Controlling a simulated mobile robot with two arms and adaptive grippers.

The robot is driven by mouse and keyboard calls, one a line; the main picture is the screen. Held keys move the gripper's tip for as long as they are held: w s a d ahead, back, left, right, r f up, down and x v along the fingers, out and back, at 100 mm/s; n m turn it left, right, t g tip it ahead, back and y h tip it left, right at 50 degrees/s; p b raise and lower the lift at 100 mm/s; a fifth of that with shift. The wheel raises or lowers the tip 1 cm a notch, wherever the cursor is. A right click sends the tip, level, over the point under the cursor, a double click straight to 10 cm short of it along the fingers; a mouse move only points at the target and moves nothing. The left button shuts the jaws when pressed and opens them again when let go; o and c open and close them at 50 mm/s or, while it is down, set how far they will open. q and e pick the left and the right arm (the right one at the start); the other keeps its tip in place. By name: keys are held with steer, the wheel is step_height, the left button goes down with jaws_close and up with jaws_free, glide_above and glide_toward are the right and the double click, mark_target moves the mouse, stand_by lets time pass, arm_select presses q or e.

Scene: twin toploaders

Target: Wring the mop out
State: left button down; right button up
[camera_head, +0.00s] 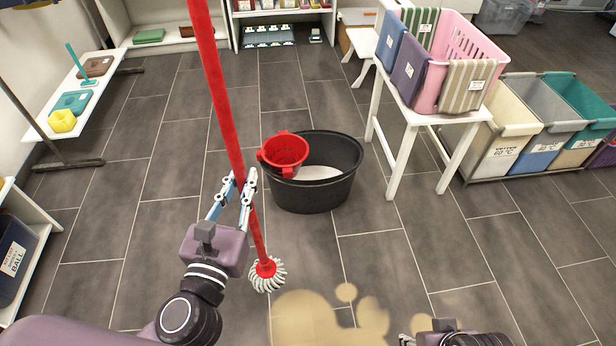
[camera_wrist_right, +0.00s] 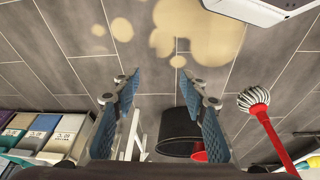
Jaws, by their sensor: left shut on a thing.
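A mop with a long red handle (camera_head: 222,95) and a white stringy head (camera_head: 266,275) leans upright in the head view. My left gripper (camera_head: 236,190) is shut on the red handle, a short way above the head. The mop head is at or just above the floor, left of the spill. A black bucket (camera_head: 318,190) with a red wringer basket (camera_head: 285,152) on its left rim stands behind the mop. Pale contents show inside the bucket. My right gripper (camera_wrist_right: 165,100) is open and empty in the right wrist view, where the mop head (camera_wrist_right: 253,98) also shows.
A tan spill (camera_head: 320,318) lies on the grey tiles in front. A white table (camera_head: 400,110) with a pink basket (camera_head: 465,45) stands right of the bucket, with laundry bins (camera_head: 500,150) beyond. Low shelves line the left. Floor around the bucket is mostly clear.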

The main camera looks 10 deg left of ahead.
steer(key=shift+w, duration=0.1)
steer(key=s+p+x, duration=0.2)
steer(key=x, duration=0.8)
steer(key=shift+f+p, duration=0.3)
steer(key=shift+p, duration=0.05)
stand_by(0.8)
